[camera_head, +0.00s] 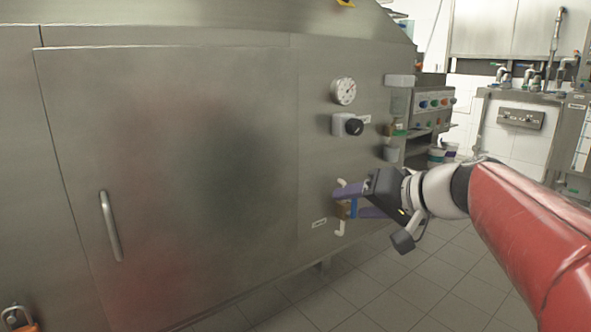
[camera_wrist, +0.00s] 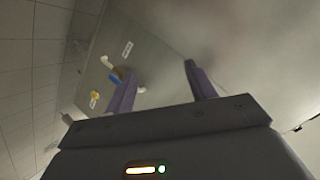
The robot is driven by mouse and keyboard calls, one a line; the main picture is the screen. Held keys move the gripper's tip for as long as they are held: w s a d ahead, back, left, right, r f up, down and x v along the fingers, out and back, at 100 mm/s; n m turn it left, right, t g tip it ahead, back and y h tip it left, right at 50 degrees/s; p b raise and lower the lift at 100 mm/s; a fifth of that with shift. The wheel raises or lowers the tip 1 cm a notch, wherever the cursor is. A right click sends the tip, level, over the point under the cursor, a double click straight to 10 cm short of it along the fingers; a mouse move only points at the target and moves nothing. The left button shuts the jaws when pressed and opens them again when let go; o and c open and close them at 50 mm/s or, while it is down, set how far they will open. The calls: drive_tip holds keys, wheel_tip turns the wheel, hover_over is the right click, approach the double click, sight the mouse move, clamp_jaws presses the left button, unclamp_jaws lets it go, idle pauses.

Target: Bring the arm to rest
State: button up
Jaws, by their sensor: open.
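My arm reaches in from the right in the head view, with a red sleeve and a white and dark wrist. My gripper (camera_head: 344,199) is open, its two purple fingers beside a small blue-handled valve (camera_head: 354,206) with a white spout low on the steel machine (camera_head: 225,160). In the wrist view my gripper (camera_wrist: 158,84) has its fingers spread with nothing between them. The blue handle (camera_wrist: 116,77) shows left of the left finger there, partly hidden by it. Whether the fingers touch the valve I cannot tell.
A gauge (camera_head: 343,91) and a black knob (camera_head: 354,126) sit above the gripper. A cup (camera_head: 390,153) is at a dispenser right of them. A door handle (camera_head: 110,226) juts out at left. The tiled floor (camera_head: 400,295) below is clear.

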drive_tip(key=s+d+f+n+g+h, duration=0.15)
drive_tip(key=s+f+h, duration=0.25)
drive_tip(key=s+f, duration=0.65)
drive_tip(key=s+d+f+g+h, duration=0.1)
drive_tip(key=s+f+g+h, duration=0.25)
drive_tip(key=s+f, duration=0.65)
wheel_tip(320, 180, up, 14)
drive_tip(key=t+p, duration=0.1)
drive_tip(key=p, duration=1.1)
drive_tip(key=shift+s+h+p, duration=0.3)
drive_tip(key=shift+s+h, duration=0.05)
drive_tip(key=shift+h, duration=0.1)
